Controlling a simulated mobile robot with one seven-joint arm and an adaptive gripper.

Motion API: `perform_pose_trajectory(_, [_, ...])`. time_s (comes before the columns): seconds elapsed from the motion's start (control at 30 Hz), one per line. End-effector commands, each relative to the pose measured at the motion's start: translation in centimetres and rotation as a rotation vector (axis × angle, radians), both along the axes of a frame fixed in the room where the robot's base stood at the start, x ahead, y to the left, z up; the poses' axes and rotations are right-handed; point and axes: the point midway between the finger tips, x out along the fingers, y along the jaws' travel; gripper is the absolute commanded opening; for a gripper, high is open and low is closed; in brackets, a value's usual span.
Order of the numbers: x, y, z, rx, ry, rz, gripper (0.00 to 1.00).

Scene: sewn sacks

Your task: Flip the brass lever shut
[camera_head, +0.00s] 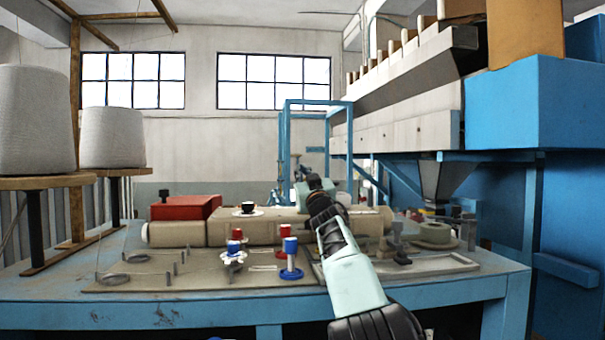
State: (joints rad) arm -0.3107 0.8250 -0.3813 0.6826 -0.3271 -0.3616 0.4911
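I cannot make out a brass lever in this view. My arm reaches from the lower middle over the blue table to the cream machine body (275,226). The dark end of my arm, where my gripper (314,183) seems to be, is small and partly behind my own links. I cannot see its fingers or whether it touches anything. A small dark lever-like part (401,257) stands on a grey plate to the right of my arm; its colour does not look like brass.
The blue table (180,314) carries red-topped (237,234) and blue-topped (290,246) posts left of my arm. A red box (186,208) sits behind them. Large thread cones (37,122) stand at the left. A blue machine frame (535,105) rises at the right.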

Motion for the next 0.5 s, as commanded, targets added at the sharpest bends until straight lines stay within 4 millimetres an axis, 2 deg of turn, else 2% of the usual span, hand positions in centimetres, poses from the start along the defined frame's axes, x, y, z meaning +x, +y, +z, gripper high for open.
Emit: perform_pose_trajectory(0.5, [0.05, -0.02, -0.68, 0.006, -0.027, 0.000, 0.00])
